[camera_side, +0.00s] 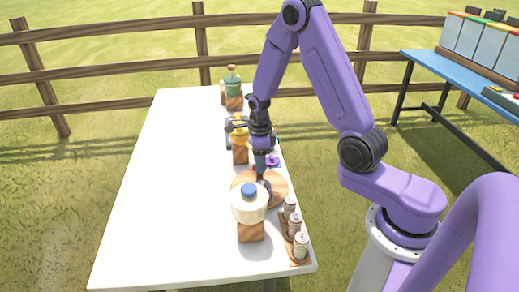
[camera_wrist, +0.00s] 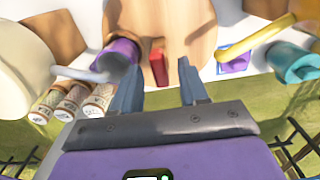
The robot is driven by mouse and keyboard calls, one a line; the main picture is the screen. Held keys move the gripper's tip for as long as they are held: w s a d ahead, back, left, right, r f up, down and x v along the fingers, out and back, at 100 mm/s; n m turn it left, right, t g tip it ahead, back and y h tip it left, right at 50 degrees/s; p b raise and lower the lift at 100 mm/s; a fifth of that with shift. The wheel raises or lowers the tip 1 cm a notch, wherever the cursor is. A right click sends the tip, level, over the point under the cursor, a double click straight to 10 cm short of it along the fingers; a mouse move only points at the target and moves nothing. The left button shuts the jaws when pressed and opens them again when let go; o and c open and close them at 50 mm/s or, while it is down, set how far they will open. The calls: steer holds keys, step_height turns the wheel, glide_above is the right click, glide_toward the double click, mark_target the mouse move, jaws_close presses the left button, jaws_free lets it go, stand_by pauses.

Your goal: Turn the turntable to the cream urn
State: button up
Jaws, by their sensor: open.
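The cream urn (camera_side: 249,205) with a blue lid stands on a wooden block at the table's near end. Its pale body (camera_wrist: 18,70) and grey spout (camera_wrist: 80,73) show at the left in the wrist view. The round wooden turntable (camera_side: 277,187) is partly hidden behind the urn and my gripper; it also shows at the top of the wrist view (camera_wrist: 185,25). A red upright piece (camera_wrist: 158,66) is at the turntable's edge. My gripper (camera_wrist: 160,82) is open, its fingers left and right of the red piece; contact cannot be told.
A yellow urn (camera_side: 240,142) and a green urn (camera_side: 233,92) stand farther along the white table (camera_side: 180,180). Labelled cans (camera_side: 295,228) stand near the table edge. The table's left side is clear.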

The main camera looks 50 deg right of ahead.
step_height(320, 180, up, 17)
steer(key=shift+r, duration=0.2)
stand_by(0.4)
steer(key=s+a+n, duration=0.9)
steer(key=a+n, duration=0.1)
steer(key=n, duration=0.8)
steer(key=s+a+f+n, duration=0.1)
steer(key=s+n, duration=1.7)
steer(key=n, duration=0.3)
steer(key=shift+a+n, duration=0.15)
steer(key=shift+n, duration=0.25)
